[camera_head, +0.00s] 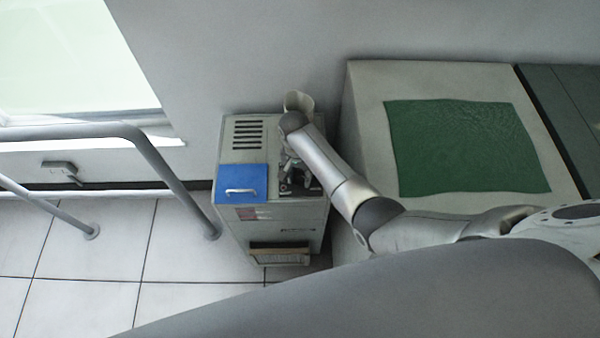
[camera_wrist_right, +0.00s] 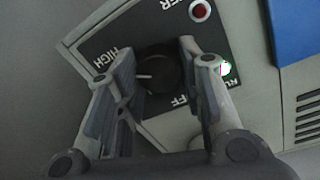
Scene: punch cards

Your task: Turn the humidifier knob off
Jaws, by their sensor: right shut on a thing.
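The humidifier (camera_head: 232,220) is a grey box on the floor in the middle of the head view. Its round black knob (camera_wrist_right: 160,72) sits on a dark panel on top and shows in the right wrist view. A white mark on the knob points left, near the word HIGH; a partly hidden "FF" lies at its lower right. My right gripper (camera_wrist_right: 156,58) reaches down over the panel, its two fingers shut on the knob from both sides. It also shows in the head view (camera_head: 294,172), hiding the knob there. My left gripper is out of view.
A blue lid with a handle (camera_head: 242,184) and vent slots lie beside the panel. A red light (camera_wrist_right: 199,11) and a lit greenish light (camera_wrist_right: 225,69) flank the knob. A pale cabinet with a green mat (camera_head: 465,145) stands right; a grey rail (camera_head: 165,170) stands left.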

